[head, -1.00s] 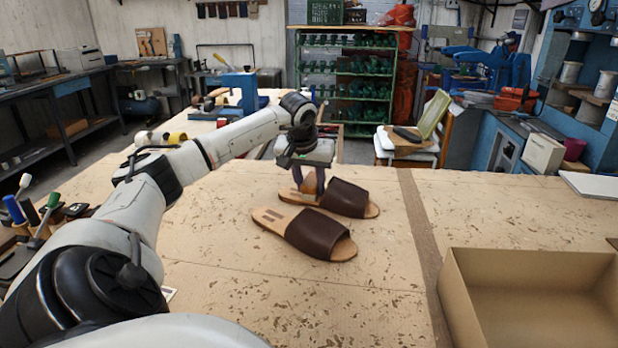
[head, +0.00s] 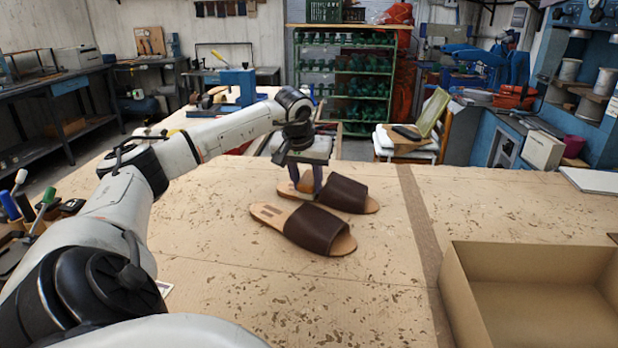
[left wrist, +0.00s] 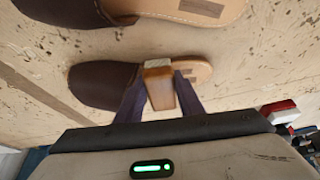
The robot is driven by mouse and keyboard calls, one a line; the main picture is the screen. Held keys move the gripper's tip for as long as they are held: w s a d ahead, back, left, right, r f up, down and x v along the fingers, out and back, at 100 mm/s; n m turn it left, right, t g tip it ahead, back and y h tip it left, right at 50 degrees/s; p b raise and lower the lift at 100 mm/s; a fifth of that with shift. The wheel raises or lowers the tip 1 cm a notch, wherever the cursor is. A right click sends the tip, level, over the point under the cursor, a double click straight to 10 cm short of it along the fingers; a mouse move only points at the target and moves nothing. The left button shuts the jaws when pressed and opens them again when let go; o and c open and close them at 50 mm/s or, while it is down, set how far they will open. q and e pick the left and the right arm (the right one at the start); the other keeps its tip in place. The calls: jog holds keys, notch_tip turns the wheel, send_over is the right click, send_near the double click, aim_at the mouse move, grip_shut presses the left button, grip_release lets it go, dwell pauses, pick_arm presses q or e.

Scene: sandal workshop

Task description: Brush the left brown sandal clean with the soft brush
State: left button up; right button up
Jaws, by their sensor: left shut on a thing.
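Two brown sandals lie side by side on the workbench, toes to the right in the head view. The farther brown sandal (head: 345,194) has its heel end under my left gripper; the nearer brown sandal (head: 315,231) lies clear of it. My left gripper (head: 305,194) points down and is shut on the soft brush (head: 305,181), a brown block with a pale end. In the left wrist view the brush (left wrist: 161,90) is between the fingers, over the farther sandal's (left wrist: 104,84) insole behind the strap. I cannot tell whether its bristles touch. My right gripper is out of view.
An open cardboard box (head: 530,262) stands at the right front of the workbench (head: 270,300). Tools with coloured handles (head: 30,210) stand at the left edge. A green rack (head: 345,80) stands behind.

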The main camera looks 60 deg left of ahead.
pick_arm(q)
jog(key=shift+s+d, duration=0.2)
jog(key=shift+s, duration=0.05)
notch_tip(320, 180, up, 3)
jog(key=shift+f+p, duration=0.1)
jog(key=shift+p, duration=0.95)
jog(key=shift+r, duration=2.65)
jog(key=s+a+f+b, duration=0.1)
jog(key=f+b, duration=0.1)
jog(key=s+a+f+n+b, duration=0.1)
jog(key=f, duration=0.1)
jog(key=a+f+n+b, duration=0.1)
jog(key=f+b, duration=0.1)
jog(key=f, duration=0.1)
jog(key=shift+s+a+g+y+b, duration=0.1)
jog(key=shift+s+g+y+b, duration=0.2)
jog(key=shift+s+b, duration=0.1)
jog(key=shift+f, duration=0.4)
